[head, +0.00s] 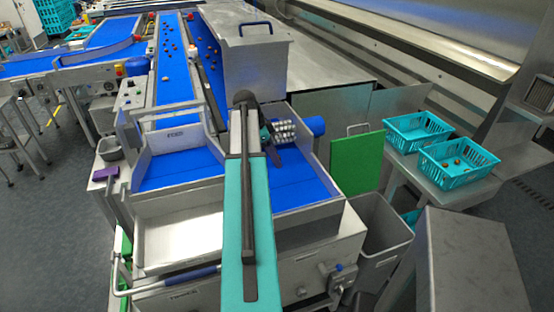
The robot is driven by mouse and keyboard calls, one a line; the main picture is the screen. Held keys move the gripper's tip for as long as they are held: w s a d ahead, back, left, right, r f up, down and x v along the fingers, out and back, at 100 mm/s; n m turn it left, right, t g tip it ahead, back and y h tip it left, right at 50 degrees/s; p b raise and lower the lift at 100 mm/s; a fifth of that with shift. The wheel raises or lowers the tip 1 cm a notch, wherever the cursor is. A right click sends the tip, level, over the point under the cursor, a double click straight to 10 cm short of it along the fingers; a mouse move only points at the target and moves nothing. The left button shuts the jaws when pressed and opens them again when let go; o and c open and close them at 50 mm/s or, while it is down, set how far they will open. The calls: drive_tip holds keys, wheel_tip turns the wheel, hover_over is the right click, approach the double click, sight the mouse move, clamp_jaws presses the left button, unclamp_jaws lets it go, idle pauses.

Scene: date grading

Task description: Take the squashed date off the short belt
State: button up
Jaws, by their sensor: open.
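The short blue belt (298,182) lies in a steel frame in front of the steel hopper (255,65). My teal and black arm crosses its left side and hides part of it. I see no squashed date on the bare part of this belt; one could be behind my arm. My gripper (268,136) is small and partly hidden at the arm's far end, over the back of the short belt, beside a silver ribbed roller (285,132). It looks open, with nothing visible in it.
Long blue belts (172,85) run back at the left with several dark dates. Two turquoise baskets (418,131) (458,163) stand on a side table at the right; the nearer holds a few fruits. A grey bin (381,235) stands below the green board (357,163).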

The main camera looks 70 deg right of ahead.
drive_tip(key=shift+c, duration=0.3)
drive_tip(key=c, duration=0.8)
drive_tip(key=shift+r, duration=0.15)
drive_tip(key=shift+r+b, duration=0.85)
drive_tip(key=shift+r, duration=0.7)
drive_tip(key=s+a+b, duration=0.1)
drive_tip(key=s+a, duration=0.1)
drive_tip(key=a, duration=0.3)
drive_tip(key=s+a+r+b, duration=0.1)
drive_tip(key=s+a, duration=0.1)
drive_tip(key=a, duration=0.3)
drive_tip(key=s+a+b, duration=0.1)
drive_tip(key=s+a, duration=0.1)
drive_tip(key=a, duration=0.3)
drive_tip(key=shift+r+b, duration=0.35)
drive_tip(key=shift+b, duration=0.05)
drive_tip(key=shift+d, duration=0.1)
